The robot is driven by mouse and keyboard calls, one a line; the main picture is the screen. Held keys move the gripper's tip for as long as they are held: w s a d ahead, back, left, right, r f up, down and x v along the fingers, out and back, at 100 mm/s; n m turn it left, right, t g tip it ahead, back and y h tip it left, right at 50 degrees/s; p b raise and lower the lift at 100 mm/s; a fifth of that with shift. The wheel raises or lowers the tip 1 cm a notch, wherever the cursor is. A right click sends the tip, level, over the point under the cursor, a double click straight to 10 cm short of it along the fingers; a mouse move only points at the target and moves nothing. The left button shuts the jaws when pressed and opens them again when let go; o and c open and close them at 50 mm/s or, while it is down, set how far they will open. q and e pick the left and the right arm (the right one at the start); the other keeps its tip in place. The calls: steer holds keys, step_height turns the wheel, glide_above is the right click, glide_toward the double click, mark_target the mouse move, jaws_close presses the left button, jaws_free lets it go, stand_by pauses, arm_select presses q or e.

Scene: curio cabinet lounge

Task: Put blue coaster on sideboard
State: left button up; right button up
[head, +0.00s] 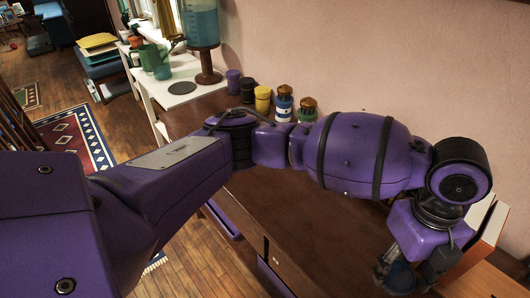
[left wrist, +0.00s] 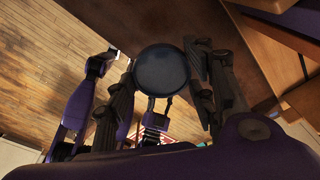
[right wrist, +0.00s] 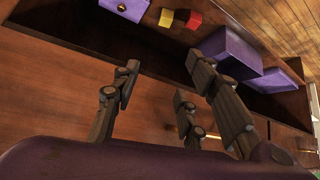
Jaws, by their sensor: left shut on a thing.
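The blue coaster (left wrist: 162,70) is a dark blue round disc held between the fingers of my left gripper (left wrist: 158,78) in the left wrist view. In the head view my left gripper (head: 408,272) is at the lower right, over the right part of the brown sideboard (head: 300,205), and a bit of the blue coaster (head: 399,277) shows between its fingers. My left arm hides much of the sideboard top. My right gripper (right wrist: 163,80) shows only in the right wrist view, with its fingers apart and nothing between them.
Several jars and shakers (head: 263,98) stand along the wall on the sideboard's far end. An upright white-and-orange object (head: 483,235) is at the right. A white table (head: 150,85) stands beyond. In the right wrist view, purple boxes (right wrist: 228,52) lie in a wooden compartment.

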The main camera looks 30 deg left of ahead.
arm_select(q)
steer(key=w+a+f, duration=0.4)
steer(key=w+a, duration=0.1)
glide_above(354, 255)
step_height(354, 255, down, 5)
steer(key=shift+r, duration=0.1)
steer(key=shift+w+f+b, duration=0.15)
steer(key=shift+f+b, duration=0.15)
steer(key=shift+f, duration=1.35)
steer(key=shift+f, duration=0.1)
steer(key=o, duration=1.2)
steer(key=r, duration=0.8)
steer(key=w+a+r, duration=0.1)
steer(key=r, duration=0.3)
steer(key=shift+w+r, duration=0.1)
